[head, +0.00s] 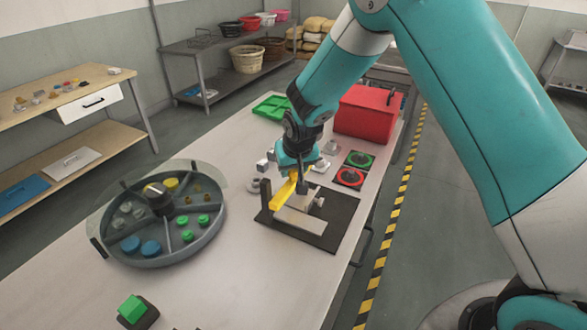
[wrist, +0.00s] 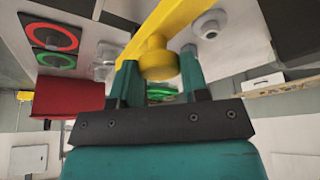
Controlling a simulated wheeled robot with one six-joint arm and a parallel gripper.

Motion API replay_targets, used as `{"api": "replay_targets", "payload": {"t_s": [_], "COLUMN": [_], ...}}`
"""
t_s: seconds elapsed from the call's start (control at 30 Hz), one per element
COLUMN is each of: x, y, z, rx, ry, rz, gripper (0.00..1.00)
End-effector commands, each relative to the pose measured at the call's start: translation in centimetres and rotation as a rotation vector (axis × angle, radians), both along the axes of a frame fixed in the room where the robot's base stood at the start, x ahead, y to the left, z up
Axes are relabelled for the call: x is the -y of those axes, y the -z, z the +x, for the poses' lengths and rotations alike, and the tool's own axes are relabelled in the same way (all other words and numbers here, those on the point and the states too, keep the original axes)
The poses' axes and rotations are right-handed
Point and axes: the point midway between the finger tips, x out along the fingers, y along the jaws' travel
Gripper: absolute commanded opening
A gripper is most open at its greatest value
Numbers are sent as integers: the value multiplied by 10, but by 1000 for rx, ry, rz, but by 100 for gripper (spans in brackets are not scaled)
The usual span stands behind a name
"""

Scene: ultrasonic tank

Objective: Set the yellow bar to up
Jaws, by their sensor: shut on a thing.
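The yellow bar (head: 282,193) belongs to a fixture on a dark mat (head: 340,217) in the head view. It slants, with one end low at the left and the other rising to my gripper. In the wrist view the bar (wrist: 172,22) runs diagonally and carries a round yellow knob (wrist: 157,60). My gripper (wrist: 158,72) has its two teal fingers on either side of that knob and is shut on it. In the head view my gripper (head: 297,173) covers the upper end of the bar. The fixture has a grey block (head: 300,219) and a dark upright plate (head: 265,195).
A round divided tray (head: 160,255) with a clear cover stands left of the fixture. A red box (head: 366,115), a green tray (head: 272,107) and red and green ringed pads (head: 350,177) lie behind. A green button (head: 132,309) sits at the front left. The table's front middle is clear.

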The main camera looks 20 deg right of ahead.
Motion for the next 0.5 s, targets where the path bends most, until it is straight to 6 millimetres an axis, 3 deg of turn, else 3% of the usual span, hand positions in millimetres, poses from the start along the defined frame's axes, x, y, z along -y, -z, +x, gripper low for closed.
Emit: {"api": "replay_targets", "payload": {"t_s": [0.2,0.5], "x": [0,0], "y": [-42,-47], "z": [1,2], "rx": [5,8], "ry": [0,1], "rz": [1,1], "gripper": [0,0]}}
